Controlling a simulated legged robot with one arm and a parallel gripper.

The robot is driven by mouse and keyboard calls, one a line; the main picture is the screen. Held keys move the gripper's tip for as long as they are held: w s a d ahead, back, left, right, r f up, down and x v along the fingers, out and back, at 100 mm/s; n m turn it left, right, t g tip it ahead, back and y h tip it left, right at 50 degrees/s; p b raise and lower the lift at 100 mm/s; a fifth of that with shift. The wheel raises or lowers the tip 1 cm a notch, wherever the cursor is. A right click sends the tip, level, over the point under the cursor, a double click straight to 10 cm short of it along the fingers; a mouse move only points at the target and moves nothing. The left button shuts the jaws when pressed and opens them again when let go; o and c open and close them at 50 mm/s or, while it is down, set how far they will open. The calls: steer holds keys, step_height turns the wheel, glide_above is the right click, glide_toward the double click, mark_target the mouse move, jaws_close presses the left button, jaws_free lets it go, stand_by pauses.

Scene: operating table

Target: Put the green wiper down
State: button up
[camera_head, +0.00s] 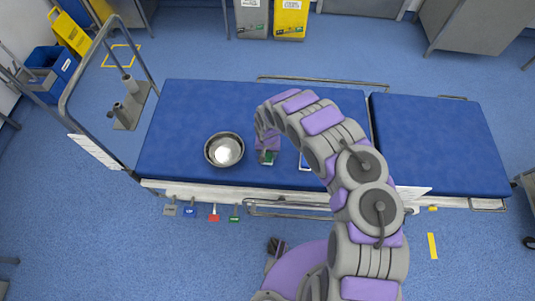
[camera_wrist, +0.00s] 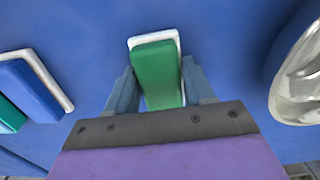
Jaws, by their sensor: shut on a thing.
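The green wiper (camera_wrist: 157,75), a green block with a white edge, sits between the two fingers of my gripper (camera_wrist: 160,92) in the wrist view. My gripper is shut on it. In the head view my gripper (camera_head: 268,152) is over the blue table top, to the right of the metal bowl, and a small part of the green wiper (camera_head: 268,158) shows at its tip. I cannot tell whether the wiper touches the table top. The lower part of the wiper is hidden by my gripper in the wrist view.
The blue table top (camera_head: 185,115) is clear behind and left of my gripper. A shiny metal bowl (camera_head: 224,149) stands to the left. A blue and white item (camera_head: 304,163) lies close on the right; in the wrist view it shows at left (camera_wrist: 35,85), with green beside it.

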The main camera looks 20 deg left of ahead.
steer(key=shift+d, duration=0.6)
steer(key=o, duration=1)
steer(key=shift+a, duration=0.3)
steer(key=shift+d, duration=0.1)
steer(key=shift+w+r, duration=0.15)
steer(key=shift+r, duration=0.3)
step_height(320, 180, up, 11)
steer(key=p, duration=0.4)
steer(key=shift+r, duration=0.15)
